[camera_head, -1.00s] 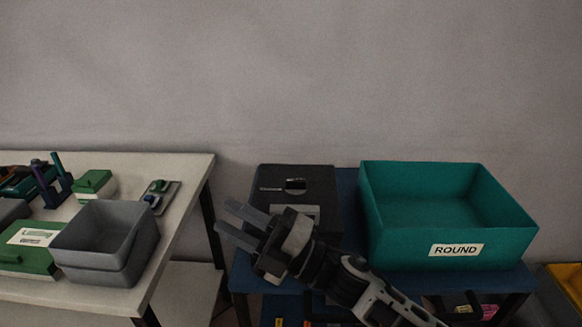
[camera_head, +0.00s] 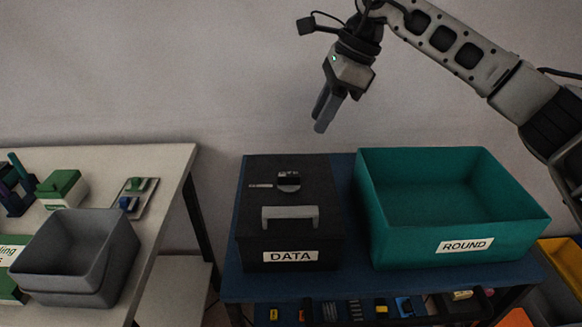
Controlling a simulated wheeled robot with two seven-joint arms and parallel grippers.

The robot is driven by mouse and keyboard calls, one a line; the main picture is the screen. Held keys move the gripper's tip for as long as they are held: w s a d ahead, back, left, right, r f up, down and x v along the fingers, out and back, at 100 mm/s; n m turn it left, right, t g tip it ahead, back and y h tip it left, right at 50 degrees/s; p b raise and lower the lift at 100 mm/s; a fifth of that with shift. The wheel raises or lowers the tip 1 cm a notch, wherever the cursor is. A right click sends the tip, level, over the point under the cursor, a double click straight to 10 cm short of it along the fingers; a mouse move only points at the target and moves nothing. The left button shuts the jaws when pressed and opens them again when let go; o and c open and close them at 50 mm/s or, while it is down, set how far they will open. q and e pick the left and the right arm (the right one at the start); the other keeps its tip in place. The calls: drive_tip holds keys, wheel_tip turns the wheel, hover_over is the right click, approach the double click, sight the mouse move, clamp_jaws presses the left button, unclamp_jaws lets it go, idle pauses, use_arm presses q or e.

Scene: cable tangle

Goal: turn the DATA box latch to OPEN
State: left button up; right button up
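The DATA box (camera_head: 250,215) is a dark box with a white DATA label (camera_head: 291,257) on its front, standing on the blue table. A grey handle (camera_head: 290,213) sits on its lid. Behind the handle is the latch, a small round dark knob (camera_head: 288,182), with a pale mark to its left; the lettering is too small to read. My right gripper (camera_head: 322,121) hangs in the air above and behind the box, fingers pointing down, clear of the latch. Its two fingers overlap from this angle, so their gap is unclear. No object shows between them. My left gripper is out of view.
A teal ROUND bin (camera_head: 400,235) stands close to the right of the box on the blue table (camera_head: 350,164). A pale table (camera_head: 170,175) at left holds a grey bin (camera_head: 120,255) and small green items. Small parts lie on a shelf below.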

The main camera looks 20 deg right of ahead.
sight(289, 175)
drive_tip(key=p+x, duration=0.1)
drive_tip(key=x, duration=1.3)
drive_tip(key=shift+a+r, duration=0.1)
clamp_jaws()
